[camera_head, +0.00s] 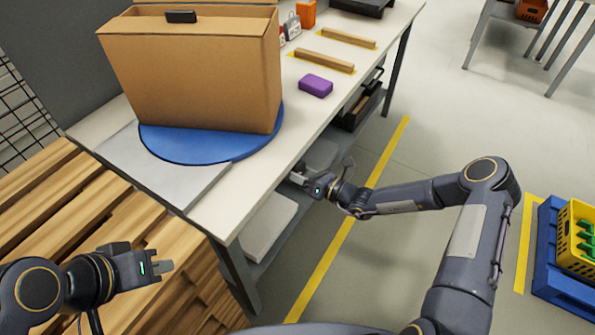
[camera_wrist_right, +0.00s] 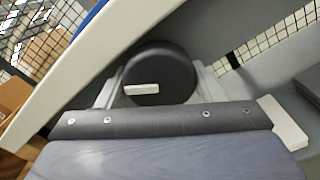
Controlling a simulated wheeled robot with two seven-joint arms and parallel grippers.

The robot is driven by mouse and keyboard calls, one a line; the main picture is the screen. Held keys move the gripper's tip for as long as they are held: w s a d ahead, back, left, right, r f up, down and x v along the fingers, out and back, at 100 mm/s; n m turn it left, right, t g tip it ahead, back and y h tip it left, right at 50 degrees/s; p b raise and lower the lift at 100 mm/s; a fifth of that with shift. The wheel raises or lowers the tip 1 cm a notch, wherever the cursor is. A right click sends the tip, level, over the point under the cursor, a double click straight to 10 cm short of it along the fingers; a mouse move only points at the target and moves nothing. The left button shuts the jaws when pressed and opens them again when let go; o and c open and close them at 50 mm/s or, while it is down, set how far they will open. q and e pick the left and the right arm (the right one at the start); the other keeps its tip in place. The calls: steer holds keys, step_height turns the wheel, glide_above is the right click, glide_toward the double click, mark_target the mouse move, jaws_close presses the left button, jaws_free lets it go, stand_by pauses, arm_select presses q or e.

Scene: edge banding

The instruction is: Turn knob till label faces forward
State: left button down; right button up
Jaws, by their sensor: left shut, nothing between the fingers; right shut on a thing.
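The knob (camera_wrist_right: 172,65) is a dark round disc under the table edge in the right wrist view. A short white strip (camera_wrist_right: 141,89) shows on its face, lying nearly level; no writing on it can be read. My right gripper (camera_head: 298,178) is at the table's front side, low beside the edge, shut on the knob. Its fingertips are hard to make out in the wrist view, and the knob is hidden in the head view. My left gripper (camera_head: 164,267) is shut and empty above the wooden slats at the lower left.
A large cardboard box (camera_head: 200,80) stands on a blue turntable (camera_head: 190,150) on the white table (camera_head: 235,190). A purple block (camera_head: 316,85) and wooden bars (camera_head: 324,61) lie farther back. Stacked wooden slats (camera_head: 130,230) fill the left. A blue pallet (camera_head: 560,285) stands at right.

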steer(key=shift+m, duration=0.3)
steer(key=o, duration=0.9)
steer(key=shift+o, duration=0.2)
